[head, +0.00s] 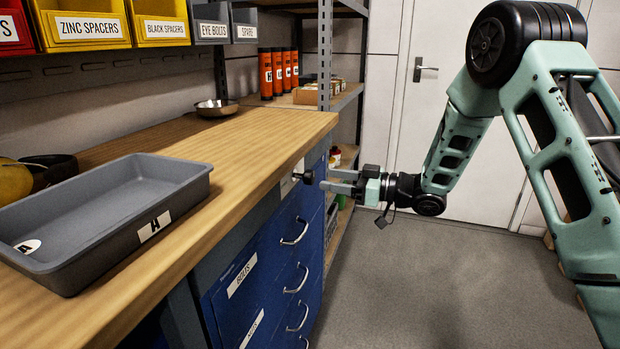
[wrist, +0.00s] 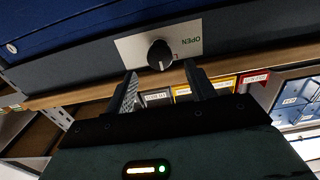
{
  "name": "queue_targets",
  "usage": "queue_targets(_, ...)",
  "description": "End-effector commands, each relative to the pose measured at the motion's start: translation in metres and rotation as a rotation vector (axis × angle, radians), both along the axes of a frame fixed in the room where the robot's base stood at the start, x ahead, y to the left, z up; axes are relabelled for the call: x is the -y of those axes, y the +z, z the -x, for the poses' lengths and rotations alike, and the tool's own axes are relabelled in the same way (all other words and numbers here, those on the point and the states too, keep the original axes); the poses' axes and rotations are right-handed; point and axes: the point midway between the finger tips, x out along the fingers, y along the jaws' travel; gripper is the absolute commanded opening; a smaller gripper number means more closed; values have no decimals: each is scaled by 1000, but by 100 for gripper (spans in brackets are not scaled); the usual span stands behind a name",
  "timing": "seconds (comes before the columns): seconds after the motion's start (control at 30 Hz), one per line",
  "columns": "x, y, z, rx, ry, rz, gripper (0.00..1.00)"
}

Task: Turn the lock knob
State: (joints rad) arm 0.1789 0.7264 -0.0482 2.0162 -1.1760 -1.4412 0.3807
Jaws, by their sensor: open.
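The lock knob (head: 307,177) is a small black knob on the front edge of the workbench, above the blue drawers. The plate looks upside down there. My gripper (head: 338,181) is level with the knob, just in front of it. In the wrist view its two fingers (wrist: 163,80) are apart, with the knob in line with the gap between them, just past the tips. Nothing is held.
A grey tray (head: 190,193) marked "A" lies on the wooden workbench (head: 250,140), with a metal bowl (head: 216,108) behind. Blue drawers (head: 270,265) with protruding handles are below the knob. Shelving with orange bottles (head: 266,72) stands beyond. The floor (head: 430,290) to the right is clear.

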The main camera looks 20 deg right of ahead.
Motion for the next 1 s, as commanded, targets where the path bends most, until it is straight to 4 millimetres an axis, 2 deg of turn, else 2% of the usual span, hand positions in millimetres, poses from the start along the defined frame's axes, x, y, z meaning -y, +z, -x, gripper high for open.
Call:
queue_targets(0.1,-21,0,-14,2,4,0,55)
queue_targets(0.3,-43,-1,-31,0,2,1,55)
queue_targets(0.5,-52,0,-38,0,0,0,55)
queue_targets(0.77,-53,0,-38,0,0,0,55)
queue_targets(0.93,-53,0,-38,0,0,0,11)
queue_targets(1.0,-53,0,-38,0,0,0,12)
